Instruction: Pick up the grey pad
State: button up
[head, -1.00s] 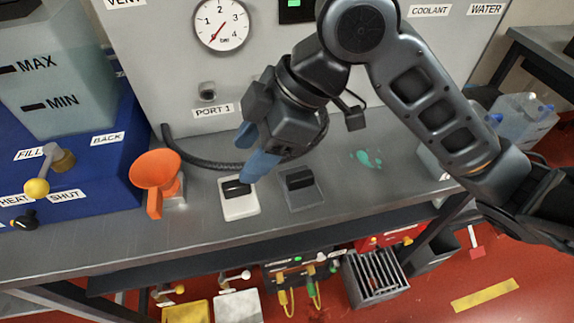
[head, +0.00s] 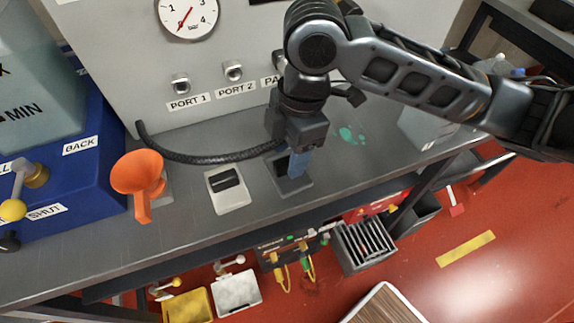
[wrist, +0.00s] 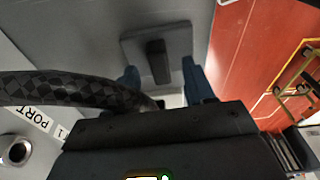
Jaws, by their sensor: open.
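The grey pad (head: 303,187) lies on the grey bench top, a flat square plate with a dark raised grip bar. My gripper (head: 299,165) points down over it and hides much of it in the head view. In the wrist view the pad (wrist: 182,44) shows with its dark bar upright in the picture. There my gripper (wrist: 162,78) is open, its two blue fingers to either side of the bar's line. The bar looks free of both fingers; how far above the pad the fingertips are I cannot tell.
A white pad (head: 234,201) with a dark bar lies just left. An orange funnel (head: 137,172) stands further left. A black hose (head: 195,157) curves along the bench behind, passing near my gripper in the wrist view. The bench's front edge is close.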

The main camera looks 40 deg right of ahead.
jog(key=shift+f, duration=0.5)
grip_shut()
